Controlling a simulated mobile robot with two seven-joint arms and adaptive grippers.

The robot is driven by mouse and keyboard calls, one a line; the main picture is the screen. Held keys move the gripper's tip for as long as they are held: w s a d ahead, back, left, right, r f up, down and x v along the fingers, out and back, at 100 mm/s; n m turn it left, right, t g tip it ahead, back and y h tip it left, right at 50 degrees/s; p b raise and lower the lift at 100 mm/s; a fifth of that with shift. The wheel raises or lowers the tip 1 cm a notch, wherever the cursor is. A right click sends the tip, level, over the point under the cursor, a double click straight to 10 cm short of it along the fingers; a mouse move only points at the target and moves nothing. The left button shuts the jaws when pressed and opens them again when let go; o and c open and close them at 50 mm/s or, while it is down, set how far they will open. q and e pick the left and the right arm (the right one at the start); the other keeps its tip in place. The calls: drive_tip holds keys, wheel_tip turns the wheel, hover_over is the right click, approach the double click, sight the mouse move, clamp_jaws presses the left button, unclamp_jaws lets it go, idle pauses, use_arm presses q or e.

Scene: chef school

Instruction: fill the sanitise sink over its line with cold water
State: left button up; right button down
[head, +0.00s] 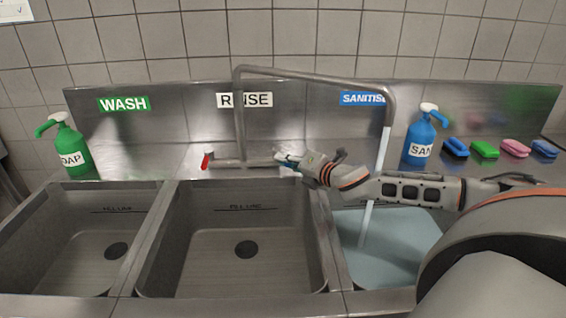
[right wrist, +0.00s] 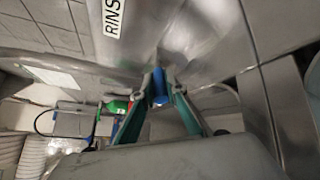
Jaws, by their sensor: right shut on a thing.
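The sanitise sink (head: 345,276) is the right basin, under the blue SANITISE label (head: 362,98). A stream of water (head: 366,222) falls from the tap spout (head: 387,118) into it, and pale blue water (head: 395,250) covers its floor. My arm hides part of this sink, and I cannot make out its fill line. My right gripper (head: 284,160) is at the right end of the tap body. In the right wrist view its fingers are shut on the blue cold tap handle (right wrist: 159,88). The red handle (head: 207,160) is at the left end. My left gripper is not in view.
The wash sink (head: 75,250) and rinse sink (head: 190,250) look empty, with drains showing. A green soap bottle (head: 70,150) stands at the left, a blue sanitiser bottle (head: 419,138) at the right. Several sponges (head: 485,149) lie on the right ledge.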

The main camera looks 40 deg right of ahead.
drive_tip(key=c, duration=2)
unclamp_jaws()
drive_tip(key=shift+s+d, duration=0.15)
drive_tip(key=shift+s, duration=0.6)
drive_tip(key=shift+v, duration=5.25)
drive_tip(key=shift+r, duration=0.2)
